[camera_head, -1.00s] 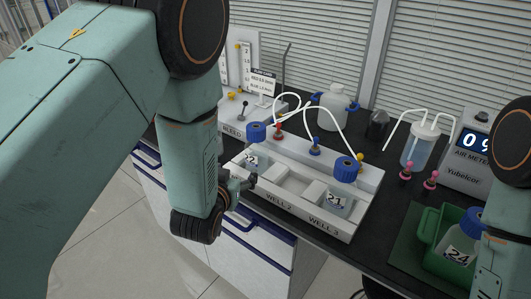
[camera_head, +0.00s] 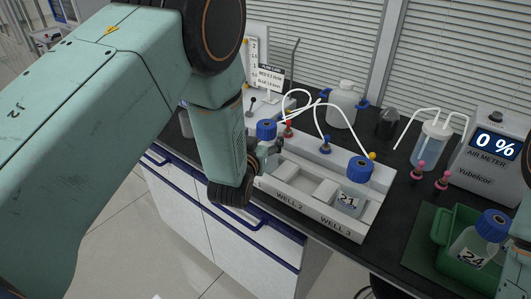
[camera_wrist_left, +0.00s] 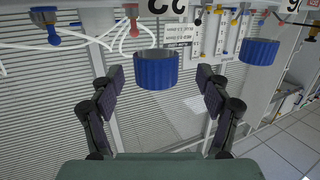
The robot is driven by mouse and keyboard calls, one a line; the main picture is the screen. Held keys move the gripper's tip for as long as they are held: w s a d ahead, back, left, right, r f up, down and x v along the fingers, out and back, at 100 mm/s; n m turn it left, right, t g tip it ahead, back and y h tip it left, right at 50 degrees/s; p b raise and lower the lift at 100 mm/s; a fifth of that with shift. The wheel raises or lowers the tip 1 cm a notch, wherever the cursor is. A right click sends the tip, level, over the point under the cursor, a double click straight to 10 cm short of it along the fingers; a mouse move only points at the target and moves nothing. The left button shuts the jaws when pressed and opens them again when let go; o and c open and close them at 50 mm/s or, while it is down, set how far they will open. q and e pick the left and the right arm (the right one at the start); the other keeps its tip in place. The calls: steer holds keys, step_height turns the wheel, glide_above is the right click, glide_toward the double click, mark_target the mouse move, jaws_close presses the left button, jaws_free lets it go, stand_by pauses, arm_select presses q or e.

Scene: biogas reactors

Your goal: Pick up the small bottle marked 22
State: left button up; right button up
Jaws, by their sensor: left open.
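The small bottle marked 22 stands in the left well of the white rack; its blue cap (camera_head: 266,130) shows in the head view, but my left gripper hides its label. My left gripper (camera_head: 268,152) is at the front of this bottle. In the left wrist view, which is upside down, the bottle's blue cap (camera_wrist_left: 157,70) lies between the spread fingers of my left gripper (camera_wrist_left: 160,78), with gaps on both sides. The number 22 (camera_wrist_left: 167,7) shows at the top edge. My right gripper is out of view.
The white rack (camera_head: 290,203) also holds bottle 21 (camera_head: 349,199) in well 3. Bottle 24 (camera_head: 472,254) stands in a green crate (camera_head: 440,225) at right. White tubes (camera_head: 322,103), colored valves and an air meter (camera_head: 493,145) surround the rack.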

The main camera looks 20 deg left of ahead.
arm_select(q)
steer(key=shift+w, duration=0.55)
steer(key=shift+w+d+r, duration=0.1)
steer(key=shift+w+d, duration=0.25)
steer(key=shift+w, duration=0.2)
steer(key=shift+w+a+f, duration=0.2)
steer(key=shift+s+a, duration=0.1)
steer(key=shift+c, duration=1.4)
steer(key=shift+s+d+r, duration=0.1)
steer(key=shift+d+r, duration=0.1)
steer(key=shift+d, duration=0.05)
steer(key=c, duration=0.4)
steer(key=shift+a+f, duration=0.1)
steer(key=shift+a, duration=0.1)
steer(key=c, duration=0.5)
steer(key=shift+d+f, duration=0.1)
jaws_close()
